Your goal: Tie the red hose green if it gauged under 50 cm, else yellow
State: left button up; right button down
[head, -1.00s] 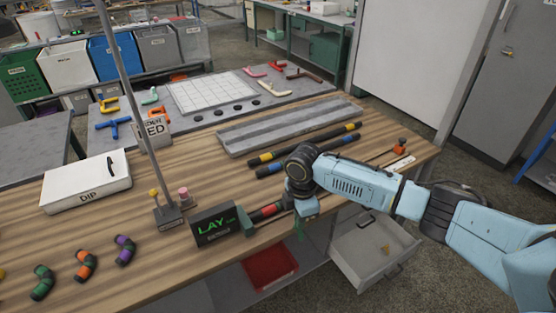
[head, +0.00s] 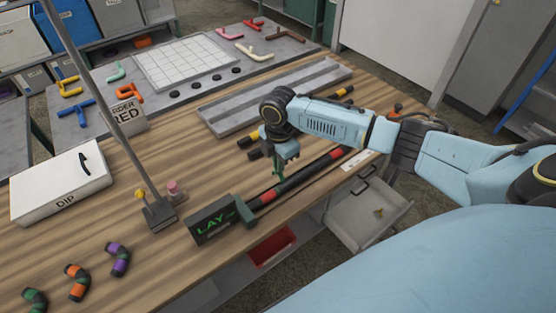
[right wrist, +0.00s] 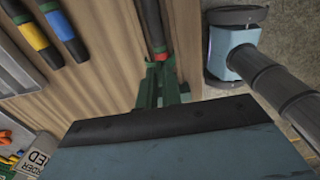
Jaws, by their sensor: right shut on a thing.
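The red hose (head: 310,174), black with red bands, lies along the front edge of the table. Its left end is at a dark green block beside a black display (head: 212,222) that reads "LAY". My right gripper (head: 283,157) is just behind the hose, pointing down, and is shut on a slim green piece (head: 277,172) that looks like a green tie. Green prongs (right wrist: 160,88) also show in the right wrist view, in line with the red-banded hose (right wrist: 156,30). I cannot tell whether the green piece touches the hose. My left gripper is not in view.
A pole on a base (head: 160,213) stands at the left, near a white "DIP" box (head: 62,184). A grey channel tray (head: 270,98) and other banded hoses lie behind my gripper.

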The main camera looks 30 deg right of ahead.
jog(key=shift+w+p, duration=0.1)
jog(key=shift+p, duration=0.3)
jog(key=shift+f, duration=0.2)
jog(key=shift+f+b, duration=0.55)
jog(key=shift+f, duration=0.05)
jog(key=shift+f+b, duration=0.4)
jog(key=shift+f, duration=0.3)
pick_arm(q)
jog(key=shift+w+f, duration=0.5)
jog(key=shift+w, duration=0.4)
pick_arm(e)
jog(key=shift+d+f, duration=0.1)
jog(key=shift+f, duration=0.35)
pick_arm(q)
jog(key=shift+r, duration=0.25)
pick_arm(e)
jog(key=shift+f, duration=0.1)
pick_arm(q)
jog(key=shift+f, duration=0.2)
pick_arm(e)
jog(key=shift+f, duration=0.3)
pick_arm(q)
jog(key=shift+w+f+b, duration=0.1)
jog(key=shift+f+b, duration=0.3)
pick_arm(e)
jog(key=shift+f, duration=0.75)
